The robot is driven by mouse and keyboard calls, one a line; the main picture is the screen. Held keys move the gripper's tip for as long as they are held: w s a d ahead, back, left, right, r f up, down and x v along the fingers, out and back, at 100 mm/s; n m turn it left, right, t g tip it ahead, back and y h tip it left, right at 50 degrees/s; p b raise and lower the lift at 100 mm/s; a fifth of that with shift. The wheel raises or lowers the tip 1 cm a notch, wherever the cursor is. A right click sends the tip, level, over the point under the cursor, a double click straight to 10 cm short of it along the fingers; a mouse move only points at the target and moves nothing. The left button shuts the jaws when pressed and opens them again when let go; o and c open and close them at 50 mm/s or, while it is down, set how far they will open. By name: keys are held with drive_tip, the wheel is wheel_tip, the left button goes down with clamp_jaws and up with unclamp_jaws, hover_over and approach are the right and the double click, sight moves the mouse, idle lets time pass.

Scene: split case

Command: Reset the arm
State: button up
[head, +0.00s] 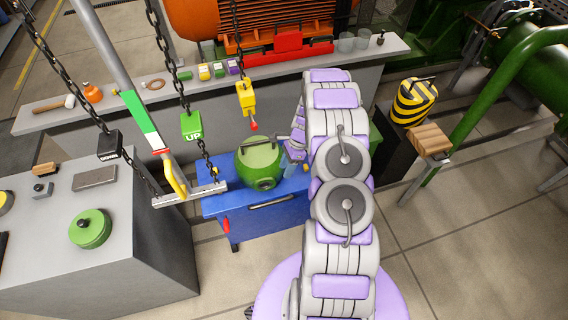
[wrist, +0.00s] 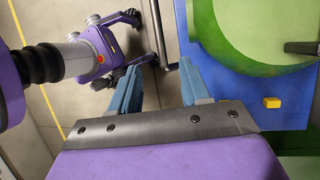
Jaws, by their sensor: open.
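My arm (head: 340,160), white and purple, rises from my base and bends over toward the blue bench. My gripper (head: 291,152) is beside the right of the green round case (head: 258,178) and partly hidden by my arm. In the wrist view my gripper (wrist: 158,88) has its two blue fingers apart with nothing between them.
The case stands on a blue bench (head: 270,215). Chains hang with a green UP block (head: 191,126), a dark DOWN block (head: 109,145) and a yellow pendant (head: 246,98). A grey table with a green lid (head: 90,229) stands left. A striped black-yellow object (head: 415,102) stands right.

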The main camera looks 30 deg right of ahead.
drive_tip(key=s+a+r+n+h, duration=0.1)
drive_tip(key=s+a+r+n, duration=0.3)
drive_tip(key=r, duration=0.5)
drive_tip(key=s+a+r+n+g+h, duration=0.1)
drive_tip(key=s+a+r+n, duration=0.15)
drive_tip(key=a+r, duration=0.45)
drive_tip(key=s+a+r+n+h, duration=0.1)
drive_tip(key=s+a+r+n, duration=0.2)
drive_tip(key=r, duration=0.7)
drive_tip(key=s+a+r+n, duration=0.2)
drive_tip(key=s+r+n, duration=0.1)
drive_tip(key=s, duration=0.4)
drive_tip(key=s+a+r+n+h, duration=0.1)
drive_tip(key=s+a+r+n, duration=0.2)
drive_tip(key=s+n, duration=0.2)
drive_tip(key=s+a+r+n+h+b, duration=0.1)
drive_tip(key=s+a+r+n, duration=0.1)
drive_tip(key=s, duration=0.9)
drive_tip(key=shift+a+r+n, duration=0.2)
drive_tip(key=shift+r+n, duration=0.55)
drive_tip(key=shift+n, duration=0.3)
drive_tip(key=shift+w, duration=0.15)
